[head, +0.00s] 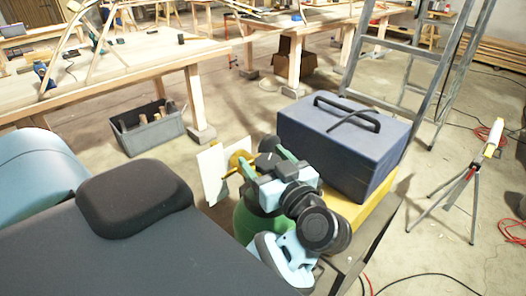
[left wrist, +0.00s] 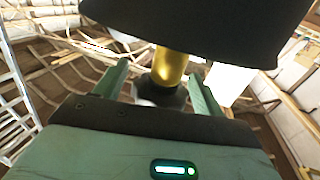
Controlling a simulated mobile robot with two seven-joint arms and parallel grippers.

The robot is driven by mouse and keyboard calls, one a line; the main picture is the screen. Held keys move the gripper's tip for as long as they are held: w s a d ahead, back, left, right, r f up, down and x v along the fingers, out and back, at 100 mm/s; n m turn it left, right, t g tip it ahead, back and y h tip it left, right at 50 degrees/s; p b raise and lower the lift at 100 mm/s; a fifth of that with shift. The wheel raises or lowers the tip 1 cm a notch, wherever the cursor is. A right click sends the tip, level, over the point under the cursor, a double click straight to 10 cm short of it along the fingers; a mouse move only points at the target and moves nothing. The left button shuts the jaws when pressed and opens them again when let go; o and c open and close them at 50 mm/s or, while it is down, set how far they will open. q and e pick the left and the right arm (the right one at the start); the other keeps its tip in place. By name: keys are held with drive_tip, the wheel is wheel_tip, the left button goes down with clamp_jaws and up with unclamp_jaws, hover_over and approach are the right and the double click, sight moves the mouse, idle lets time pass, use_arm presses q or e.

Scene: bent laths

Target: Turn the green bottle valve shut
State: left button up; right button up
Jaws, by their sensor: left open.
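The green bottle (head: 252,222) stands near the middle of the head view, partly hidden behind my left arm. Its gold valve (head: 238,160) shows at the top, beside my left gripper (head: 262,156). In the left wrist view a gold cylindrical part (left wrist: 169,67) with a dark collar lies between the two green fingers of my left gripper (left wrist: 158,70). The fingers are open, with a visible gap on each side of the gold part. A wide dark shape covers the top of that view; I cannot tell what it is. My right gripper does not show.
A white panel (head: 212,175) stands just left of the valve. A dark blue toolbox (head: 342,140) sits close on the right, on a yellow surface (head: 372,215). A grey tote (head: 148,128), a stepladder (head: 402,60) and a tripod (head: 470,185) stand on the floor beyond.

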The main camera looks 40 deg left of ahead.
use_arm(q)
drive_tip(key=shift+w+a, duration=0.1)
drive_tip(key=shift+a, duration=0.2)
drive_tip(key=shift+c, duration=0.4)
drive_tip(key=c, duration=0.9)
drive_tip(key=shift+m+t+h, duration=0.3)
drive_tip(key=shift+m+t, duration=0.1)
drive_tip(key=shift+t, duration=0.2)
drive_tip(key=m+t+h, duration=0.2)
drive_tip(key=t, duration=0.1)
drive_tip(key=shift+w+d+m+t, duration=0.1)
drive_tip(key=shift+w+m+t, duration=0.05)
drive_tip(key=shift+m+t, duration=0.15)
drive_tip(key=shift+w+d+r+m+t+h, duration=0.1)
drive_tip(key=shift+d+m+t+h, duration=0.05)
drive_tip(key=shift+m+t+h, duration=0.95)
drive_tip(key=shift+w+d+m+t+h, duration=0.1)
drive_tip(key=shift+m+t+h, duration=0.8)
drive_tip(key=shift+h, duration=0.3)
